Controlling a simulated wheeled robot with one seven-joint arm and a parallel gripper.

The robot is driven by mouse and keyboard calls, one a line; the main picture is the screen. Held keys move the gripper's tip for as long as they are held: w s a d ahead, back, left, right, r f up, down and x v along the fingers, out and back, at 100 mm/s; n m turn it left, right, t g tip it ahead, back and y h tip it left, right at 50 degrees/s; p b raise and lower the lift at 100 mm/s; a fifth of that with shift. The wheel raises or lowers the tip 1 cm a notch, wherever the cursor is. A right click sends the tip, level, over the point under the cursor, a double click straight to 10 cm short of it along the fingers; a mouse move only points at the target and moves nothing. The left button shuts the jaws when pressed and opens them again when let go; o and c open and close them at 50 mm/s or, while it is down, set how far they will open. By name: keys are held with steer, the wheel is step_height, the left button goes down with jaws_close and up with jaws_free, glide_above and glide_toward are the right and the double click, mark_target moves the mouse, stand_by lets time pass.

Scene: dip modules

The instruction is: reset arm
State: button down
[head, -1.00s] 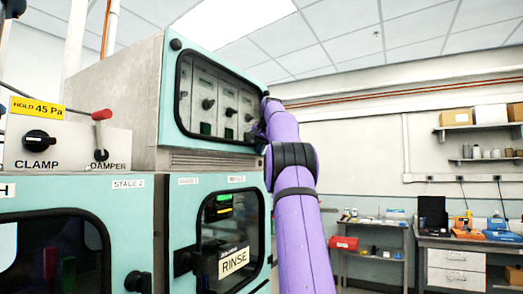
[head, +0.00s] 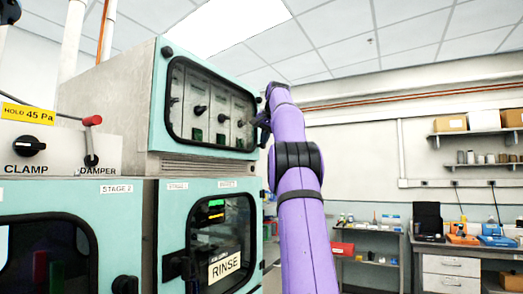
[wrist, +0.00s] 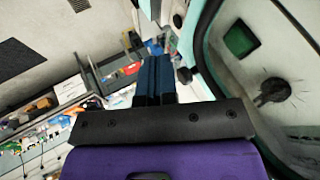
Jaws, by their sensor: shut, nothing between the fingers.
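My purple arm (head: 302,215) rises in front of the right side of the teal machine in the head view. My gripper (head: 262,128) is small and dark there, close to the right edge of the upper control panel (head: 212,107). In the wrist view my gripper (wrist: 153,62) shows its two dark blue fingers together, shut and empty. A dark knob (wrist: 275,92) and a green square (wrist: 240,40) on the panel lie to the right of the fingers, apart from them.
Below the panel is a windowed door with a RINSE label (head: 224,266). The CLAMP knob (head: 29,147) and red-tipped DAMPER lever (head: 92,121) are at left. A workbench (head: 465,247) and shelves (head: 478,133) stand at the back right. Open air lies right of my arm.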

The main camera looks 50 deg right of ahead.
steer(key=v, duration=0.2)
steer(key=shift+s+r, duration=0.25)
steer(key=shift+a, duration=0.1)
steer(key=w+a+f+n+y, duration=0.1)
steer(key=a+f+n, duration=0.1)
steer(key=a, duration=0.9)
steer(key=w+a+f+n+y, duration=0.1)
steer(key=w+a+n, duration=0.15)
steer(key=a, duration=0.75)
steer(key=s+a+f+n, duration=0.2)
steer(key=s+a+f, duration=0.25)
steer(key=a, duration=0.35)
steer(key=s+a+f+n, duration=0.25)
steer(key=a+f, duration=0.25)
steer(key=a, duration=0.3)
steer(key=s+a+f+n, duration=0.2)
steer(key=s+a+f, duration=0.2)
steer(key=s+f, duration=0.2)
steer(key=s+a+f+n+y, duration=0.1)
steer(key=s+a+f, duration=0.3)
steer(key=f, duration=0.6)
steer(key=s+a+f+n+g, duration=0.1)
steer(key=s+a+f+n, duration=0.2)
steer(key=s+f, duration=0.6)
steer(key=shift+a+y, duration=0.3)
steer(key=shift+a, duration=0.4)
